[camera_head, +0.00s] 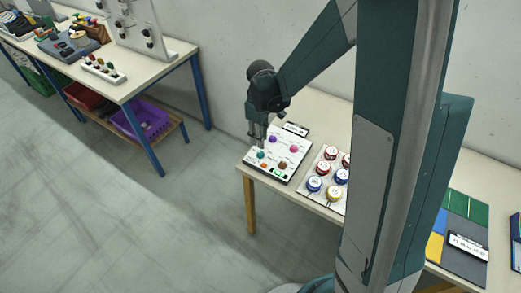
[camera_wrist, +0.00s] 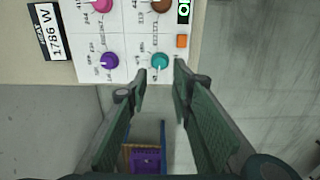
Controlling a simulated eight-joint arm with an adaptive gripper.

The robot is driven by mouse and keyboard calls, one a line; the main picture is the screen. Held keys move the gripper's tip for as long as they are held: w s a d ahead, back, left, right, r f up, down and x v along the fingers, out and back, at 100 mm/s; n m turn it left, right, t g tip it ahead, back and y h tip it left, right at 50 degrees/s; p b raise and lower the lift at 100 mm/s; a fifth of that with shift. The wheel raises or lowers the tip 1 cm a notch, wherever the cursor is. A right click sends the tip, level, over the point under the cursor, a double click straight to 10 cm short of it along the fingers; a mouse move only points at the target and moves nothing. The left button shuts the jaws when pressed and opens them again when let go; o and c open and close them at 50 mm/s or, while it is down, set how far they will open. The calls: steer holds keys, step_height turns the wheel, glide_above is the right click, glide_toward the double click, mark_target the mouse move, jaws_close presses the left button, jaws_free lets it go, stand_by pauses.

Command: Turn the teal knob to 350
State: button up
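The teal knob (camera_head: 261,155) sits on a white panel (camera_head: 291,151) at the left end of the near table. In the wrist view the teal knob (camera_wrist: 160,61) shows from above, near the panel's edge, with a small pale mark whose exact reading I cannot make out. My gripper (camera_head: 257,143) points down just above the panel by the teal knob. In the wrist view my gripper (camera_wrist: 159,76) is open, its two fingertips apart on either side of the knob's lower edge. I cannot tell whether they touch it.
Purple (camera_wrist: 109,61), pink (camera_wrist: 102,4) and brown (camera_wrist: 161,4) knobs, an orange button (camera_wrist: 182,41) and a green display (camera_wrist: 184,11) share the panel. A black label (camera_wrist: 47,30) lies beside it.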

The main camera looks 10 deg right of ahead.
mark_target(261, 152)
steer(key=shift+f, duration=0.15)
steer(key=shift+f, duration=3.75)
steer(key=c, duration=0.6)
